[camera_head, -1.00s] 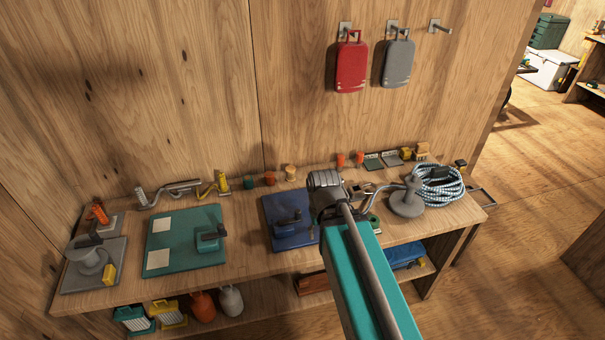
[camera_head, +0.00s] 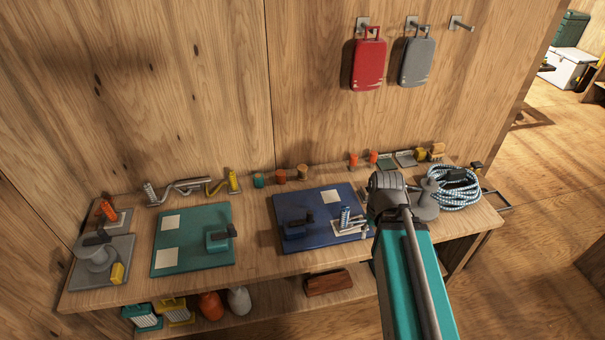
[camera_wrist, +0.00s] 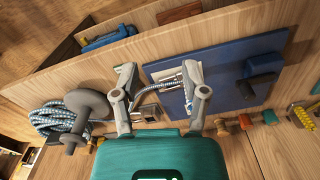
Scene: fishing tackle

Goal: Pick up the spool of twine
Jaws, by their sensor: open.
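Small spool-like cylinders stand at the back of the bench in the head view. The tan one (camera_head: 302,172) looks most like the spool of twine, but it is too small to be sure. An orange-brown one (camera_head: 281,176) and a green one (camera_head: 258,180) stand to its left. In the wrist view the tan one (camera_wrist: 222,128) is right of my gripper, partly by the housing's edge. My gripper (camera_wrist: 157,72) is open and empty, its fingers spread above the bench near the blue board. In the head view my arm hides the fingers.
A blue board (camera_head: 292,208) carries a card and a spring-like tool (camera_head: 345,217). A grey flanged piece (camera_head: 425,205) and coiled blue-white rope (camera_head: 455,188) stand at right. A green board (camera_head: 190,262) lies left. The wooden wall stands close behind the bench.

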